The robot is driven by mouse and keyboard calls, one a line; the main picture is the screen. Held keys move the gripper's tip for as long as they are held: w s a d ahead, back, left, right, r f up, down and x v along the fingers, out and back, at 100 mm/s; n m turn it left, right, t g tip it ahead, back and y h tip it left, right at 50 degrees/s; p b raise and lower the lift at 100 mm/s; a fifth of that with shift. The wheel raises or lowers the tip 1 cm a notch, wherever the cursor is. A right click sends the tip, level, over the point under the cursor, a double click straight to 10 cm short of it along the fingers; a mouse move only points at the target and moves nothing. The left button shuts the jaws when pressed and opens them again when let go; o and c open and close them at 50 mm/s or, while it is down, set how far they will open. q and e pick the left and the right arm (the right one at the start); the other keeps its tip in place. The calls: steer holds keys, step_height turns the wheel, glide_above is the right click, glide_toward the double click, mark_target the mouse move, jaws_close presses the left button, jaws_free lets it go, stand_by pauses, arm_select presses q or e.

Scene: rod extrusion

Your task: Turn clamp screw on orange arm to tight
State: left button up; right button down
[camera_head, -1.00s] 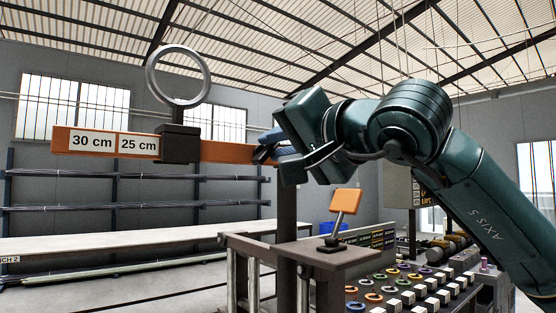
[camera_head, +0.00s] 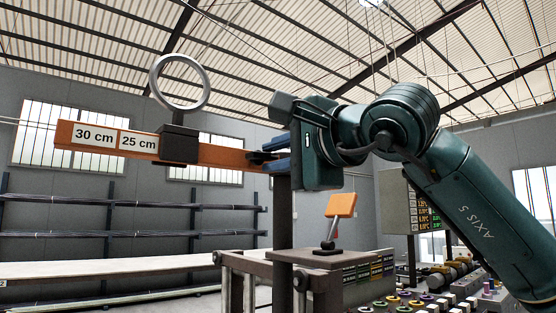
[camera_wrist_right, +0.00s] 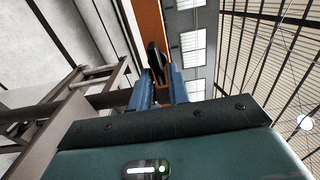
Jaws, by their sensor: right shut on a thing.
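The orange arm (camera_head: 218,156) runs level across the head view, with labels "30 cm" and "25 cm" near its left end. A black block (camera_head: 179,145) sits on it and carries a metal ring (camera_head: 181,83). My right gripper (camera_head: 271,160) is at the right end of the arm, its blue fingers pointing left. In the right wrist view its fingers (camera_wrist_right: 161,88) are shut on a dark clamp screw (camera_wrist_right: 155,58) beside the orange arm (camera_wrist_right: 150,22). The fingers and gripper body hide part of the screw, so its tightness cannot be read. My left gripper is not in view.
A dark post (camera_head: 284,215) rises below the arm's right end. An orange-topped lever (camera_head: 341,205) stands on a brown bench (camera_head: 318,258) under my gripper. Shelves with rods (camera_head: 150,207) line the back wall. The space above the arm is open.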

steer(key=shift+a+f, duration=0.25)
stand_by(0.3)
steer(key=c, duration=1.5)
jaws_free()
steer(key=shift+r, duration=0.15)
steer(key=shift+s+d, duration=0.1)
steer(key=shift+s+d, duration=0.1)
steer(key=shift+s, duration=0.05)
steer(key=b+v, duration=0.1)
steer(key=v, duration=1.1)
steer(key=shift+s+d+b, duration=0.2)
steer(key=shift+s+b, duration=0.1)
